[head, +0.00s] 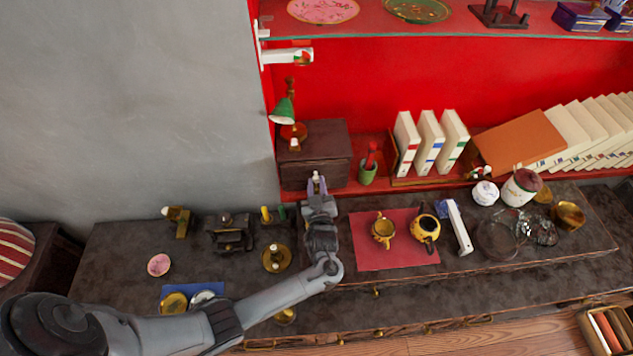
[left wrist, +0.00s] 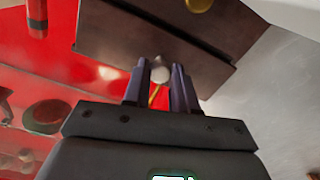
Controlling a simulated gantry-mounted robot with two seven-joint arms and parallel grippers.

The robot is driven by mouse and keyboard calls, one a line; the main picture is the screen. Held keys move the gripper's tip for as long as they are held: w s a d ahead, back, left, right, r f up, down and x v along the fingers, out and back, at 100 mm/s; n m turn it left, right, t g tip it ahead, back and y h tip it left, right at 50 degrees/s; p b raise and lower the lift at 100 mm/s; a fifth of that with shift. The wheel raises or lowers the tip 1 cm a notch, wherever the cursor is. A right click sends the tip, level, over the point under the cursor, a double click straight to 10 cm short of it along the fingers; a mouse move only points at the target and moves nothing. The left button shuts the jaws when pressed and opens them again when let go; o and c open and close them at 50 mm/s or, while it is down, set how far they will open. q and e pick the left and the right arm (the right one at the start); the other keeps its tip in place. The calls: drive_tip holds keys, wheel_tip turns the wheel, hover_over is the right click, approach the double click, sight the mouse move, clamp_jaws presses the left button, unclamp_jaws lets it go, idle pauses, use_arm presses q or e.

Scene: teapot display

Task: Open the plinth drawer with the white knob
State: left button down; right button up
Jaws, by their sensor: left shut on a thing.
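The dark wooden plinth (head: 322,140) stands at the back of the counter against the red wall panel. My left gripper (head: 317,184) is at its front face, coming from the front. In the left wrist view the plinth (left wrist: 130,35) fills the top. The white knob (left wrist: 160,74) sits between the two fingertips of my left gripper (left wrist: 160,80), which is shut on it. The drawer front is largely hidden by the fingers, and I cannot tell whether it is pulled out. My right gripper is not in view.
Brass items (head: 277,257) lie left of my forearm.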

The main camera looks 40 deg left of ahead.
use_arm(q)
drive_tip(key=p+v, duration=0.2)
drive_tip(key=v, duration=0.8)
drive_tip(key=c, duration=0.9)
unclamp_jaws()
drive_tip(key=shift+d, duration=0.1)
